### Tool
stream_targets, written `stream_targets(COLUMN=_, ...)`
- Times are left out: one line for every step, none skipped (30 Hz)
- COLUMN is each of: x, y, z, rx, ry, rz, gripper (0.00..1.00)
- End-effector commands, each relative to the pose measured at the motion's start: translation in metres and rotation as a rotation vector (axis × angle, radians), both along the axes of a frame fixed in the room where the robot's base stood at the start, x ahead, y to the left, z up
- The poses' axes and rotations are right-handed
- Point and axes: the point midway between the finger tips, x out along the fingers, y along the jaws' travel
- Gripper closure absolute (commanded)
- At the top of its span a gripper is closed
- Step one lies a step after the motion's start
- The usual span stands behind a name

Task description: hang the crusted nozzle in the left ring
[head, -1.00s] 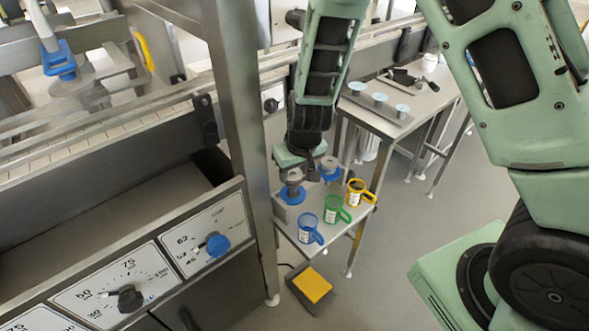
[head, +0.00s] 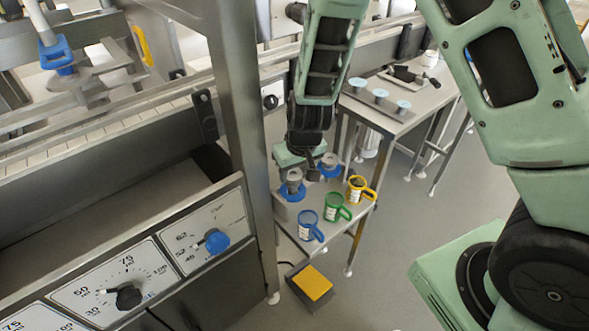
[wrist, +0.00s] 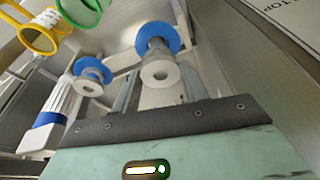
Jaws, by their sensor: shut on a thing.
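A grey nozzle (head: 293,176) stands upright at the left blue ring (head: 291,193) on the small steel stand. My gripper (head: 302,168) is low over it and shut on it; the jaws are partly hidden in the head view. In the wrist view, this nozzle (wrist: 160,74) with its blue ring (wrist: 158,38) lies between the fingers (wrist: 160,92). I cannot tell whether it is fully seated, and crust does not show clearly. A second grey nozzle (head: 330,160) sits in the right blue ring (head: 329,172); it also shows in the wrist view (wrist: 90,86).
Blue (head: 310,226), green (head: 336,208) and yellow (head: 358,190) handled cups stand in front of the rings. A yellow pedal (head: 313,283) lies on the floor. A side table (head: 385,115) stands behind right. A steel post (head: 243,140) rises close on the left.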

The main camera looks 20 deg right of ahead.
Motion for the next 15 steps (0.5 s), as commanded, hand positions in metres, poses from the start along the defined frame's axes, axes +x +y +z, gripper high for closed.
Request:
stream_targets(x=0.000, y=0.000, z=-0.002, rx=0.000, ry=0.000, rz=0.000, gripper=0.97)
stream_targets(x=0.000, y=0.000, z=-0.003, rx=0.000, ry=0.000, rz=0.000, gripper=0.97)
stream_targets(x=0.000, y=0.000, z=-0.004, rx=0.000, ry=-0.001, rz=0.000, gripper=0.97)
stream_targets(x=0.000, y=0.000, z=-0.005, rx=0.000, ry=-0.001, rz=0.000, gripper=0.97)
stream_targets(x=0.000, y=0.000, z=-0.005, rx=0.000, ry=-0.001, rz=0.000, gripper=0.97)
stream_targets(x=0.000, y=0.000, z=-0.006, rx=0.000, ry=-0.001, rz=0.000, gripper=0.97)
stream_targets(x=0.000, y=0.000, z=-0.007, rx=0.000, ry=-0.001, rz=0.000, gripper=0.97)
stream_targets(x=0.000, y=0.000, z=-0.008, rx=0.000, ry=-0.001, rz=0.000, gripper=0.97)
stream_targets(x=0.000, y=0.000, z=-0.009, rx=0.000, ry=-0.001, rz=0.000, gripper=0.97)
stream_targets(x=0.000, y=0.000, z=-0.009, rx=0.000, ry=-0.001, rz=0.000, gripper=0.97)
stream_targets(x=0.000, y=0.000, z=-0.010, rx=0.000, ry=-0.001, rz=0.000, gripper=0.97)
stream_targets(x=0.000, y=0.000, z=-0.011, rx=0.000, ry=-0.001, rz=0.000, gripper=0.97)
stream_targets(x=0.000, y=0.000, z=-0.012, rx=0.000, ry=-0.001, rz=0.000, gripper=0.97)
stream_targets(x=0.000, y=0.000, z=-0.012, rx=0.000, ry=-0.001, rz=0.000, gripper=0.97)
stream_targets(x=0.000, y=0.000, z=-0.013, rx=0.000, ry=-0.001, rz=0.000, gripper=0.97)
